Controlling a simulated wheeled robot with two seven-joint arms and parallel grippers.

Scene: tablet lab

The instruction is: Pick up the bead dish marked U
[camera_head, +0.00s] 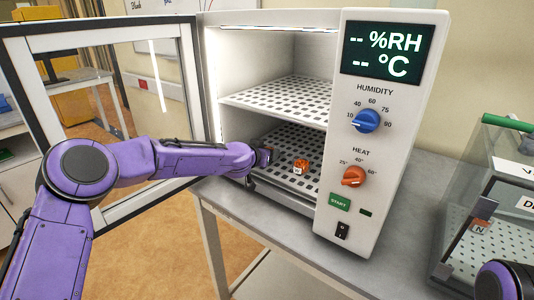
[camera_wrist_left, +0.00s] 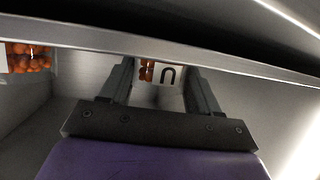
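The bead dish marked U (camera_wrist_left: 166,74) shows in the left wrist view. Its label appears upside down, with orange beads beside it. It lies between the fingers of my left gripper (camera_wrist_left: 159,68), which stand apart on either side of it. I cannot make out finger contact. In the head view my left gripper (camera_head: 265,156) is inside the open chamber at the lower shelf (camera_head: 282,188), and this dish is mostly hidden there. My right gripper is out of view; only a bit of my right arm shows at the bottom right.
Another orange bead dish (camera_head: 301,166) stands close right of my left gripper; it also shows in the left wrist view (camera_wrist_left: 28,58). The upper shelf (camera_head: 280,98) is above. The open glass door (camera_head: 150,75) is at left. A clear case (camera_head: 500,245) stands at right.

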